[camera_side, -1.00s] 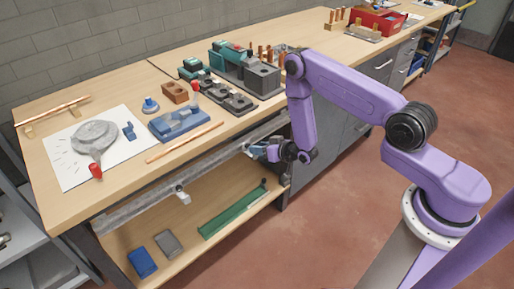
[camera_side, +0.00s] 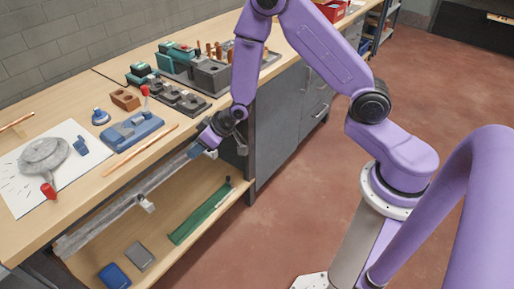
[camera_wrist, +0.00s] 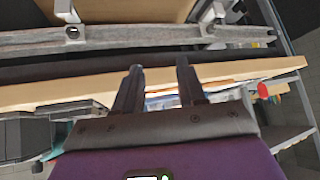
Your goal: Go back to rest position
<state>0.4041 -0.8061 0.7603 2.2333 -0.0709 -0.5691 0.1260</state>
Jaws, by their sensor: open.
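My gripper (camera_side: 202,146) hangs in front of the workbench's front edge, close to the grey metal rail, in the side view. In the wrist view my gripper (camera_wrist: 160,72) shows two dark fingers spread apart with nothing between them. The grey rail (camera_wrist: 160,38) runs across the wrist view beyond the fingertips. In the side view the same rail (camera_side: 110,210) runs along the bench front below the top. Whether the gripper touches the rail cannot be told.
The wooden bench top (camera_side: 85,105) holds a blue fixture (camera_side: 132,130), a copper pipe (camera_side: 140,150) and a white sheet (camera_side: 22,195). A lower shelf carries a green channel (camera_side: 200,212) and a blue box (camera_side: 114,276). Open floor (camera_side: 290,215) lies right of the bench.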

